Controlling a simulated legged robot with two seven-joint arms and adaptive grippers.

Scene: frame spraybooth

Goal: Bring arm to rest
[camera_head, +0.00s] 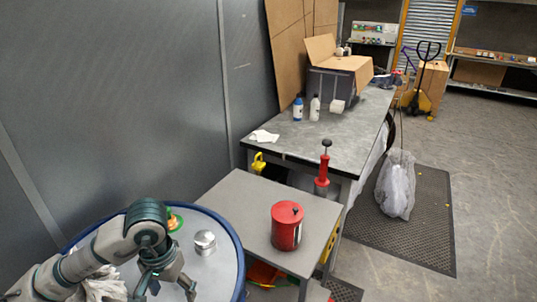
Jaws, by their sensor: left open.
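My left arm comes in from the lower left, bent over a round white table with a blue rim (236,240). My left gripper (168,290) points down over the table's near part, with its fingers apart and nothing seen between them. The lower fingertips are close to the picture's bottom edge. My right gripper is not in view.
A silver metal can (205,242) and a green and orange object (174,220) stand near my arm. A red canister (287,225) stands on a grey side table (240,195). A red pump (322,170) stands behind it. A long workbench (345,130) lies beyond.

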